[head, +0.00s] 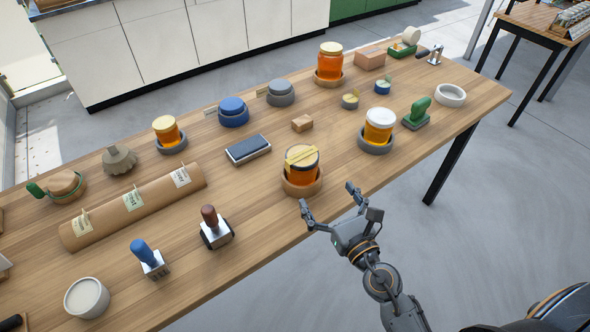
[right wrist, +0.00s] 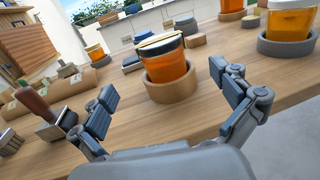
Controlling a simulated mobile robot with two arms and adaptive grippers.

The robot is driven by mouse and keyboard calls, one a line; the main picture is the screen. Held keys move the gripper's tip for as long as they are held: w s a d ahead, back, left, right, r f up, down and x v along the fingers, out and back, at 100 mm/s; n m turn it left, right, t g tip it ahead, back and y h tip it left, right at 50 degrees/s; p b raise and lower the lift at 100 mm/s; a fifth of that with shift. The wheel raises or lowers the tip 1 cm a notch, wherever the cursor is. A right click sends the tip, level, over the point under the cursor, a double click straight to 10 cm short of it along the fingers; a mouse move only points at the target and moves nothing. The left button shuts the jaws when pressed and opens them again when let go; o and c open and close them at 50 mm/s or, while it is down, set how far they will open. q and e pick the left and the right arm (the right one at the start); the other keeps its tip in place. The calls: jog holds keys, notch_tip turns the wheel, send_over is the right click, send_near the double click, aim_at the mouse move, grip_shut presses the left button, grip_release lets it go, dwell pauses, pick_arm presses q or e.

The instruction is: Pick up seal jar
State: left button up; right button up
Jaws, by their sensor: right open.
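A honey jar with a dark-rimmed lid and a yellow strip across its top (head: 302,163) stands upright in a round wooden holder (head: 301,188) near the table's front edge. I take it to be the seal jar. It also shows in the right wrist view (right wrist: 166,65), in its holder (right wrist: 172,89), between and beyond the fingers. My right gripper (head: 329,204) is open and empty, just in front and to the right of the jar, apart from it. Its spread fingers also show in the right wrist view (right wrist: 172,102). My left gripper is not in view.
A brown-handled stamp (head: 212,226) stands to the left. A dark pad (head: 248,149) and small box (head: 302,123) lie behind.

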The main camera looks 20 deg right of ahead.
aim_at(302, 158)
jog(key=w, duration=0.4)
jog(key=w+a+p, duration=0.1)
jog(key=w, duration=0.2)
jog(key=shift+w, duration=0.1)
jog(key=shift+w+a, duration=0.15)
jog(key=shift+w, duration=0.75)
jog(key=shift+w+a, duration=0.2)
jog(key=shift+w, duration=0.75)
jog(key=shift+w+a, duration=0.15)
jog(key=shift+w, duration=0.75)
jog(key=c, duration=1.8)
jog(key=shift+r+p, duration=0.2)
jog(key=shift+p, duration=0.1)
